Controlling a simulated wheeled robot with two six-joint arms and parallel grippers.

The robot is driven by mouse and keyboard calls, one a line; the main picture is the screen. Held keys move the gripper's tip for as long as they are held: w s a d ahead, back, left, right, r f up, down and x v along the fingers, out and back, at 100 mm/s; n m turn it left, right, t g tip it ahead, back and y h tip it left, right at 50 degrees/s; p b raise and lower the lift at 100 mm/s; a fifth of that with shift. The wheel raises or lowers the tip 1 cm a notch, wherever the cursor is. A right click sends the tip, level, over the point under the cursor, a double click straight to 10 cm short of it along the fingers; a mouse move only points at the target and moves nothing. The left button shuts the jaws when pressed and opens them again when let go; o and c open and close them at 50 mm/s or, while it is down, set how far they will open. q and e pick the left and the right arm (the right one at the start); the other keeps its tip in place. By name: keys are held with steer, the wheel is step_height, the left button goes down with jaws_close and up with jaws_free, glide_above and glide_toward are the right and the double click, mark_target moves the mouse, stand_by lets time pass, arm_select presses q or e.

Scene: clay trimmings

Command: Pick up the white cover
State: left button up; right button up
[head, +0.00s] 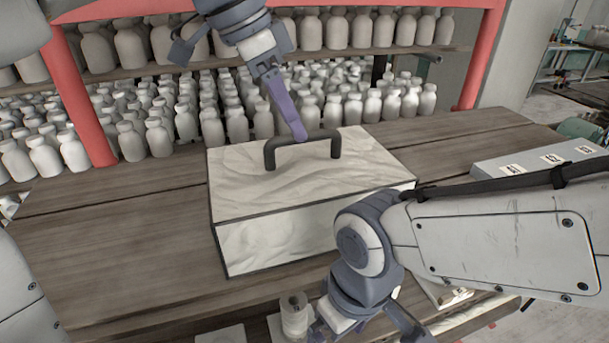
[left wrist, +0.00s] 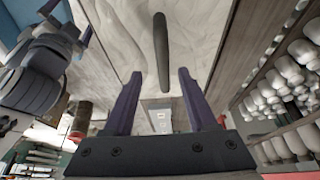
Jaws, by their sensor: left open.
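The white cover (head: 238,180) is a box shape with a wavy white surface, dark edges and a black bar handle (head: 337,145) on top. It sits on the wooden table. My left gripper (head: 300,136) points down at the handle from above, with a finger in front of part of the bar. In the left wrist view the left gripper's two fingers (left wrist: 160,73) are apart, with the handle (left wrist: 161,45) lined up between them and the cover (left wrist: 115,35) behind. I cannot tell whether they touch the bar. My right gripper (head: 368,322) is low before the cover, its fingertips cut off.
A red-framed shelf (head: 482,50) full of pale bottles (head: 340,30) stands behind the wooden table (head: 110,235). A grey labelled box (head: 520,165) lies at the right. The table left of the cover is clear.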

mark_target(304, 177)
arm_select(q)
steer(key=shift+w+d+f, duration=0.1)
steer(key=shift+d+f, duration=0.1)
steer(key=shift+f, duration=0.15)
steer(key=x, duration=0.1)
steer(key=p+x, duration=0.1)
steer(key=x, duration=0.1)
steer(key=shift+w+d+f, duration=0.2)
steer(key=shift+w, duration=0.05)
steer(key=shift+d+f, duration=0.1)
steer(key=shift+f, duration=0.3)
jaws_close()
steer(key=shift+w+r, duration=0.1)
stand_by(0.5)
